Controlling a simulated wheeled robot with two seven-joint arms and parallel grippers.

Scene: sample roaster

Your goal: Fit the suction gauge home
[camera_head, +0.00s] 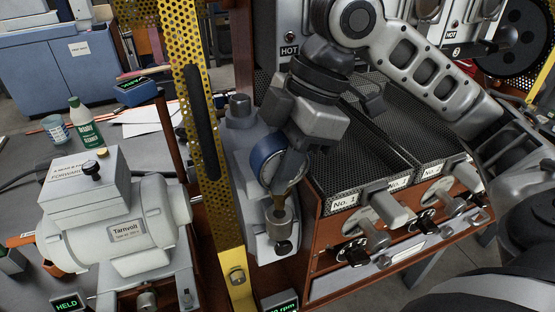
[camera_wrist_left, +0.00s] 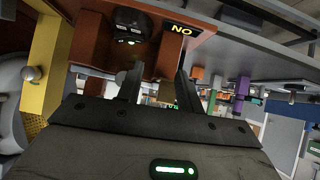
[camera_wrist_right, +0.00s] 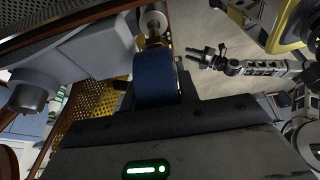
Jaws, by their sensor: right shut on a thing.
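The suction gauge is a round, blue-cased dial (camera_head: 266,153) with a brass stem pointing down. My right gripper (camera_head: 287,168) is shut on its case. The stem's lower end is at the top of a grey cylindrical fitting (camera_head: 281,238) on the grey housing; I cannot tell how deep it sits. In the right wrist view the blue case (camera_wrist_right: 155,82) fills the space between the fingers of my right gripper (camera_wrist_right: 160,88), with the brass stem and pale fitting (camera_wrist_right: 153,20) beyond. My left gripper (camera_wrist_left: 157,82) is open and empty, seen only in the left wrist view.
A yellow perforated upright (camera_head: 205,140) stands just left of the gauge. The roaster cabinet with the No. 1 drawer (camera_head: 345,200) and black mesh tops is close on the right. A grey Tarnvolt motor (camera_head: 125,225) and a green bottle (camera_head: 82,122) occupy the left bench.

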